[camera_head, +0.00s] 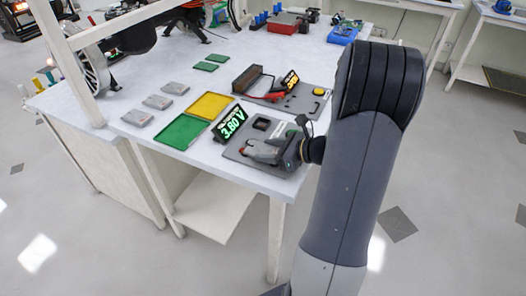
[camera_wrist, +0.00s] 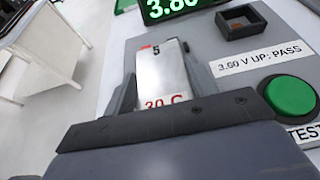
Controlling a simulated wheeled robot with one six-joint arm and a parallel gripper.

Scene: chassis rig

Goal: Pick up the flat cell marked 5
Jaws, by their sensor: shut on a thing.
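The flat cell marked 5 (camera_wrist: 160,72) is silver, with a red tab at its far left corner and red "30 C" lettering at its near end. My gripper (camera_wrist: 165,85) is shut on it, one finger along each side. The cell is over the grey tester plate (camera_wrist: 210,60); I cannot tell whether it touches the plate. In the head view my gripper (camera_head: 263,151) is low over the front of the tester plate, and its fingers hide most of the cell.
A dark square socket (camera_wrist: 241,22) looks empty. A green button (camera_wrist: 291,95) and a "3.60 V UP: PASS" label (camera_wrist: 262,57) are to the right. A lit voltage display (camera_head: 229,124), green tray (camera_head: 181,132), yellow tray (camera_head: 209,106) and several grey cells (camera_head: 157,102) lie left.

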